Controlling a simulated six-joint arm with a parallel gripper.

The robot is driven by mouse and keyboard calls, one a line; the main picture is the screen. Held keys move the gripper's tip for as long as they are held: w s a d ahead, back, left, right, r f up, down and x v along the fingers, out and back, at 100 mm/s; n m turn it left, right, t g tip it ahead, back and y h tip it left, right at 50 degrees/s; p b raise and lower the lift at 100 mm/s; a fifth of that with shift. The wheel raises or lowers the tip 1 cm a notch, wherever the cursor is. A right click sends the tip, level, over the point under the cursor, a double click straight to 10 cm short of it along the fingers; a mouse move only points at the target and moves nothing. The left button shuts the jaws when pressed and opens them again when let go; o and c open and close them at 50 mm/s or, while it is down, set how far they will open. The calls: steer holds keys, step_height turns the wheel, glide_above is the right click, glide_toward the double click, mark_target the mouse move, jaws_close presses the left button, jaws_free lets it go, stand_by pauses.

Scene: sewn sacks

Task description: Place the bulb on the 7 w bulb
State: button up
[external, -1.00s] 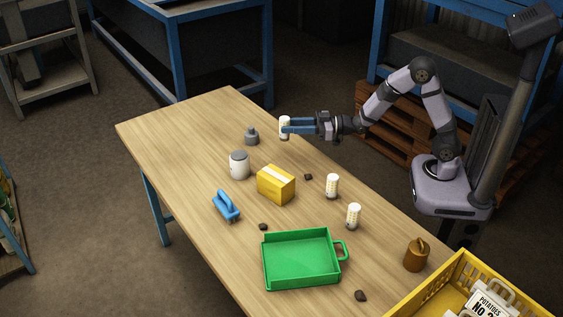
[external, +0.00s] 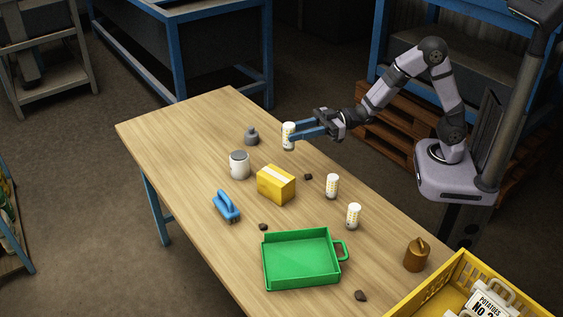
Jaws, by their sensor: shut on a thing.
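My gripper (external: 293,133) is shut on a white bulb (external: 288,141) with yellow marks, at the far right edge of the table. The bulb is upright between the blue fingers; I cannot tell whether its bottom touches the table. Two similar white bulbs with yellow marks stand upright on the table: one (external: 332,186) right of the yellow box, and one (external: 353,216) nearer the green tray. Their print is too small to read, so I cannot tell which is the 7 w bulb.
A yellow box (external: 276,185), a grey-lidded white can (external: 239,166), a grey weight (external: 251,136) and a blue-handled brush (external: 227,206) stand on the table. A yellow crate (external: 425,300) is front right.

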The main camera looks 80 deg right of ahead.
steer(key=s+a+r+n+g+y, duration=0.1)
steer(key=s+a+n+g+y, duration=0.4)
steer(key=s+a, duration=0.35)
steer(key=n+g+y, duration=0.3)
steer(key=n+g, duration=0.3)
steer(key=g, duration=0.3)
glide_above(354, 209)
steer(key=d, duration=0.3)
step_height(354, 209, down, 10)
steer(key=shift+s+r+m+t, duration=0.2)
steer(key=shift+r+m+t, duration=0.05)
steer(key=shift+m+t, duration=0.05)
steer(key=shift+f, duration=0.1)
steer(key=shift+f, duration=0.15)
steer(key=o, duration=1)
steer(key=shift+o, duration=0.2)
